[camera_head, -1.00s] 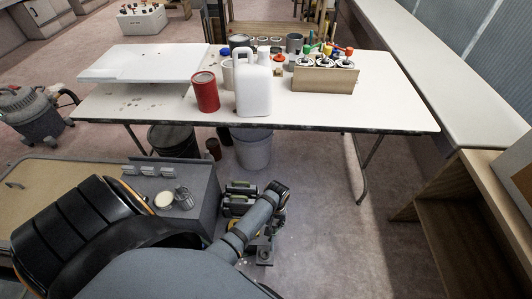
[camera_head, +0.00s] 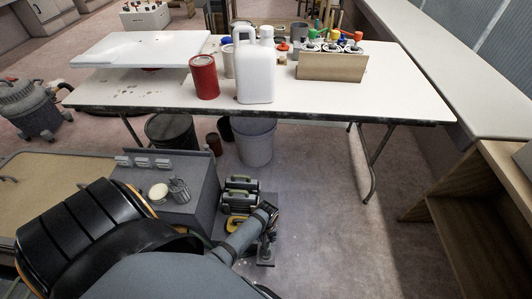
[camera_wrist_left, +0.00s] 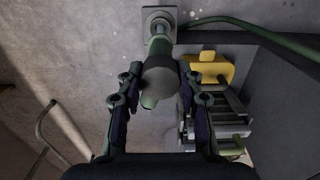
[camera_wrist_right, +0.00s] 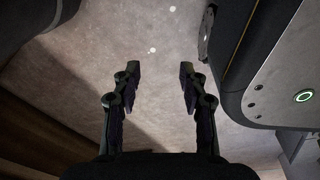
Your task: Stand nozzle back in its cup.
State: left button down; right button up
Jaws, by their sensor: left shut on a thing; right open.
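My left gripper (camera_wrist_left: 160,90) is shut on the nozzle (camera_wrist_left: 160,76), which has a grey round end and a green body. In the left wrist view, the nozzle's far end overlaps a square grey base with the cup (camera_wrist_left: 158,17); I cannot tell whether it is inside. In the head view, my left gripper (camera_head: 268,212) is low over the floor, above the dark base (camera_head: 265,257), and largely hides the nozzle. My right gripper (camera_wrist_right: 157,88) is open and empty above bare floor; it is not in the head view.
A green hose (camera_wrist_left: 240,27) runs right from near the cup. A yellow item (camera_wrist_left: 210,68) and green-and-grey cases (camera_head: 240,192) stand close beside the gripper. A grey cabinet (camera_head: 195,207) is left of them. A white table (camera_head: 310,103) stands beyond. Floor to the right is clear.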

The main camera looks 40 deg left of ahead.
pick_arm(q)
notch_tip(320, 180, down, 5)
jog(key=b, duration=0.4)
jog(key=shift+b, duration=0.4)
jog(key=shift+f, duration=0.45)
pick_arm(e)
jog(key=w+r, duration=0.2)
jog(key=w, duration=0.7)
jog(key=shift+w+a, duration=0.3)
jog(key=shift+a, duration=0.1)
pick_arm(q)
jog(key=shift+f+b, duration=0.2)
jog(key=shift+b, duration=0.1)
pick_arm(e)
jog(key=shift+f, duration=0.1)
pick_arm(q)
jog(key=shift+f+b, duration=1.45)
jog(key=shift+f, duration=0.75)
jog(key=c, duration=0.8)
grip_release()
pick_arm(e)
notch_tip(320, 180, down, 3)
jog(key=shift+r, duration=0.1)
